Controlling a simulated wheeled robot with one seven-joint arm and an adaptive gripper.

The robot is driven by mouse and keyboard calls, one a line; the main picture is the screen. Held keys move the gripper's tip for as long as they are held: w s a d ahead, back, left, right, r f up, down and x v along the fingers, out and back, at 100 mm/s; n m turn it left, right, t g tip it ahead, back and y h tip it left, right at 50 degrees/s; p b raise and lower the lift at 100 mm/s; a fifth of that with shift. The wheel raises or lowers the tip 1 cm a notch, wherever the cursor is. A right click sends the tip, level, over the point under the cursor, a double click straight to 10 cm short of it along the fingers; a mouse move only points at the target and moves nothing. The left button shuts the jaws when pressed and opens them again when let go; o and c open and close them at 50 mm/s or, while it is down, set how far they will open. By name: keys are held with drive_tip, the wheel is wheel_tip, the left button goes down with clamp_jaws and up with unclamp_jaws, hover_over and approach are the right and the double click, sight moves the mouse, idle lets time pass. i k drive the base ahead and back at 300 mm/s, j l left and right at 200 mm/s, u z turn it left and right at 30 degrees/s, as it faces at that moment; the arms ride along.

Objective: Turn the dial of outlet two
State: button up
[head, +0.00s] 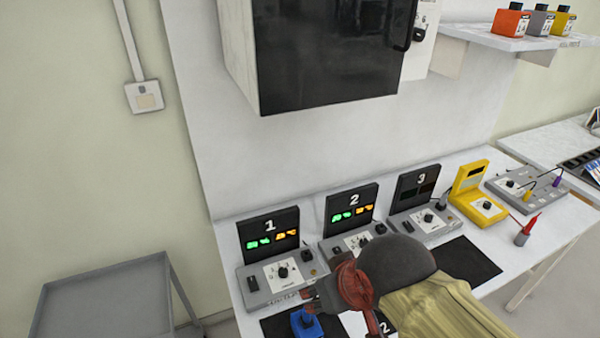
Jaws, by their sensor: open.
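Outlet two (352,207) stands in the middle of the bench row, its black panel marked 2 with lit green and orange digits. Its grey base has a white dial plate (350,243); the dial is small and partly cut off by my arm in front. My gripper (312,296), reddish, is open in front of outlets one and two, pointing left. Its fingers look small and are partly blended with the bench behind, and I see nothing held between them. It appears apart from the dial of outlet two.
Outlet one (268,228) stands left, outlet three (417,185) right. A blue object (306,326) sits on a dark mat near my gripper. A yellow meter (478,195) and red probe (527,229) are farther right. A black-fronted cabinet (330,55) hangs above. A grey cart (105,300) stands left.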

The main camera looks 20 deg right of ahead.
sight(362, 241)
drive_tip(key=z, duration=0.95)
